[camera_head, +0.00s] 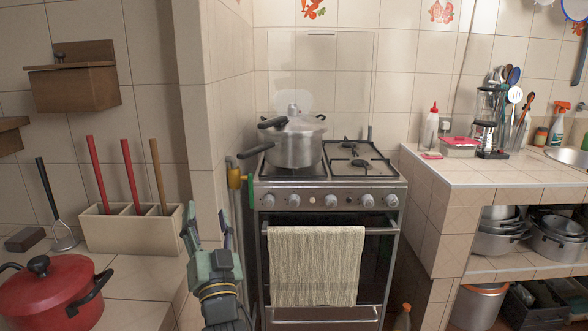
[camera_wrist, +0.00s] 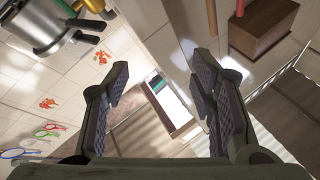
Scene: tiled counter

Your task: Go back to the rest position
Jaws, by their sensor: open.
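My gripper (camera_head: 192,226) is raised in front of the gap between the left counter and the stove, its fingers pointing up in the head view. In the wrist view my gripper (camera_wrist: 160,88) shows its two dark fingers spread wide apart with nothing between them. The room appears upside down or turned in the wrist view. No object touches the fingers in either view.
A red pot (camera_head: 52,292) and a utensil holder (camera_head: 130,229) stand on the left counter. A pressure cooker (camera_head: 294,145) sits on the stove (camera_head: 330,197), with a towel (camera_head: 316,266) on its oven door. The right tiled counter (camera_head: 480,172) holds bottles and utensils.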

